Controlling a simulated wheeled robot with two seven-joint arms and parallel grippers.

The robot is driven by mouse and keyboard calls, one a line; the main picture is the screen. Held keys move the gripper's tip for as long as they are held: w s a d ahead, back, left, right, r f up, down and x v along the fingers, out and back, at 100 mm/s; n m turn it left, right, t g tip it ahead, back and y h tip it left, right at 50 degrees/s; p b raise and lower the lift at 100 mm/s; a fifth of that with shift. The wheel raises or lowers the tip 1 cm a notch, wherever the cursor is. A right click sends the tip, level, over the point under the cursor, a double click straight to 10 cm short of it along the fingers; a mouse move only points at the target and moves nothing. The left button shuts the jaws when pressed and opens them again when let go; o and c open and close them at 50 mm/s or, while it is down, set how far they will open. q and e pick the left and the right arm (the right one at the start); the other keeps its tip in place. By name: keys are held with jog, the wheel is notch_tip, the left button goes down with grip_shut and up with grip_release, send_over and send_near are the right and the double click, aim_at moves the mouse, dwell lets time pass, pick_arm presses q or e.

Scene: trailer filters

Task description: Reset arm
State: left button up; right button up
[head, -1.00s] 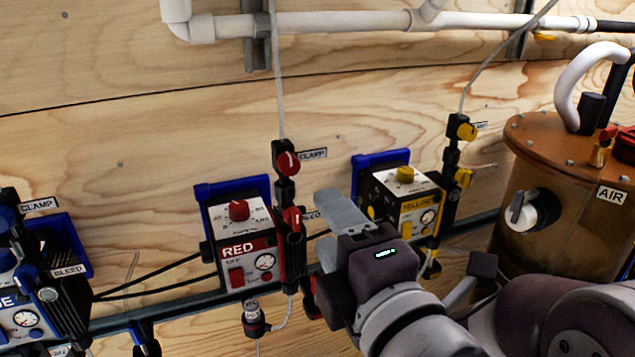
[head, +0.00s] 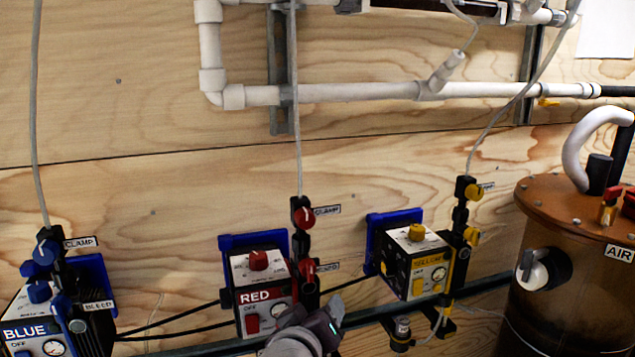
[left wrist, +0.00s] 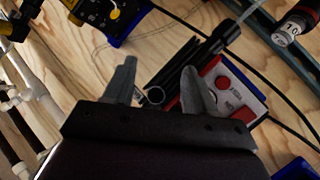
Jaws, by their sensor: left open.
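My left gripper (head: 331,318) shows at the bottom edge of the head view, in front of the lower right of the red unit (head: 262,290); most of its arm is below the frame. In the left wrist view the gripper (left wrist: 158,85) is open, its two grey fingers apart. A black tubular part (left wrist: 188,70) of the red unit shows beyond and between the fingers; I cannot tell whether it touches them. The red unit's face (left wrist: 228,92) is right of the fingers. My right gripper is in neither view.
The blue unit (head: 38,325) is at lower left and the yellow unit (head: 415,265) right of red, with thin hoses above them. White pipes (head: 360,92) run along the wall. A brown tank (head: 555,290) stands at right. Bare plywood (head: 120,190) is clear at left.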

pick_arm(q)
jog(key=s+a+f+m+g+y, duration=0.4)
jog(key=s+a+f+g, duration=0.85)
jog(key=a+f, duration=0.6)
jog(key=s+r+p, duration=0.5)
jog(key=r+p, duration=0.3)
jog(key=p, duration=0.2)
